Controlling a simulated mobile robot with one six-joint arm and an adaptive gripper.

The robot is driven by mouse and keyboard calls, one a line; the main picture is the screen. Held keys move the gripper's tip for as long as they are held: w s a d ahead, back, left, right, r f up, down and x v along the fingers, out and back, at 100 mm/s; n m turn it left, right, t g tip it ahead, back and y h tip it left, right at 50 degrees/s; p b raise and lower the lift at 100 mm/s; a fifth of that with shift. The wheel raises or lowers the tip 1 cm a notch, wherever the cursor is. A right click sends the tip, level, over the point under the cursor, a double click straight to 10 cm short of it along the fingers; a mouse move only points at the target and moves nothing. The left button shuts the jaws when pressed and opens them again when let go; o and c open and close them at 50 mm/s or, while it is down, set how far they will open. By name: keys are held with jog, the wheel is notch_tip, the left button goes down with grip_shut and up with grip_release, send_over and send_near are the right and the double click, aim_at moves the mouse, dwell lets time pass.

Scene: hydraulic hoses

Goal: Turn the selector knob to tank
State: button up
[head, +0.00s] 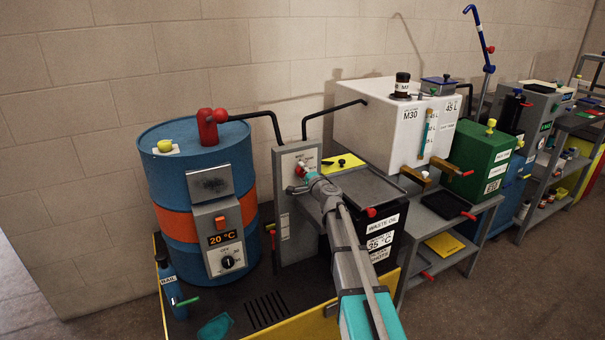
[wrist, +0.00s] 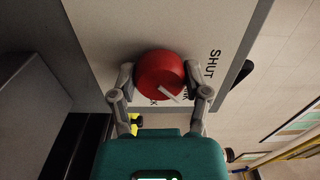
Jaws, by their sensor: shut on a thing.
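The selector knob (wrist: 158,68) is round and red with a white pointer line, on a pale plate of the grey panel (head: 286,224). My gripper (wrist: 160,76) is shut on the knob, one finger on each side. In the wrist view the pointer slants to the lower right. The word SHUT stands to the right of the knob; other lettering below is partly hidden by the knob and fingers, so I cannot tell which mark the pointer meets. In the head view my gripper (head: 304,183) is at the panel's upper part and partly covers the knob.
A blue drum (head: 165,190) with an orange band stands left of the panel. A black waste oil bin (head: 388,226) stands to its right, below a white M30 tank (head: 385,120). A black hose (head: 268,113) runs between drum and panel.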

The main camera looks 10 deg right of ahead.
dwell(0.4)
jog(key=o, duration=1.1)
jog(key=shift+o, duration=0.2)
jog(key=v, duration=1.2)
